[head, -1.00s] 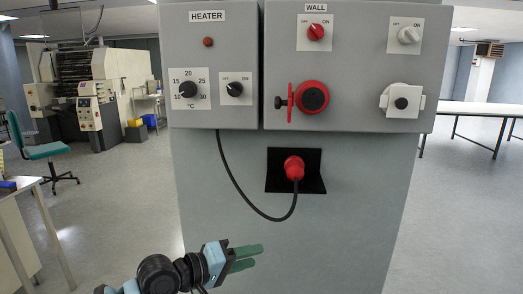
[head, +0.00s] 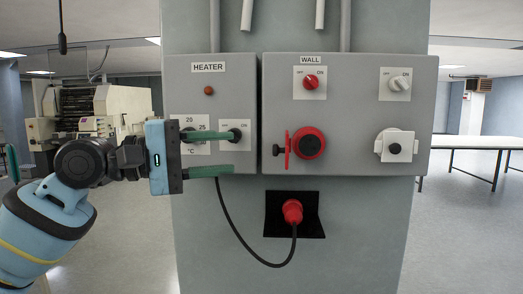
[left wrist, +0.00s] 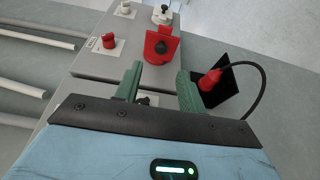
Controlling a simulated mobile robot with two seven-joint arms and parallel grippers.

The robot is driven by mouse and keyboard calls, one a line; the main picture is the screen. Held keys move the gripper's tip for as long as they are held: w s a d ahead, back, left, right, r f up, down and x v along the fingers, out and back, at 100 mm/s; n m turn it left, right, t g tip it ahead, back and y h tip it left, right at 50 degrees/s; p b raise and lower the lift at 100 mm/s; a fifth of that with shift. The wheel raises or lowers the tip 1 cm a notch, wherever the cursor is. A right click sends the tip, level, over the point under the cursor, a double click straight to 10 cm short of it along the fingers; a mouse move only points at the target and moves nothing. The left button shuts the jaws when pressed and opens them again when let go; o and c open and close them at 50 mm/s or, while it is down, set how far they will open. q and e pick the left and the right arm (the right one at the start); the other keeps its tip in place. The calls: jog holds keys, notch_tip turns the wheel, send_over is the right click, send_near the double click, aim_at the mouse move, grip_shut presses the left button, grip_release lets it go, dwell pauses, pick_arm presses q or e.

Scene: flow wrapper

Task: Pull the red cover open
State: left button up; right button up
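The red cover (head: 309,143) is round with a dark centre, on the front of the grey WALL box. A narrow red plate and a black knob (head: 276,150) stick out at its left side. In the left wrist view the red cover (left wrist: 160,44) lies ahead of the fingertips. My left gripper (head: 237,154) is open and empty, its green fingers pointing right in front of the HEATER box, left of the cover and apart from it. Both fingers also show in the left wrist view (left wrist: 160,80). My right gripper is not in view.
Below the boxes a red plug (head: 292,211) sits in a black recess, with a black cable (head: 238,246) looping to the HEATER box. Right of the cover is a white socket (head: 395,146). Red (head: 312,84) and white (head: 399,84) switches sit above.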

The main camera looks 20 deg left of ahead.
aim_at(281, 150)
pick_arm(q)
jog(key=p+x, duration=0.1)
jog(key=x, duration=0.7)
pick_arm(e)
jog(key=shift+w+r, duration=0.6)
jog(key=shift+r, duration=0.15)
pick_arm(q)
jog(key=shift+a, duration=0.1)
grip_shut()
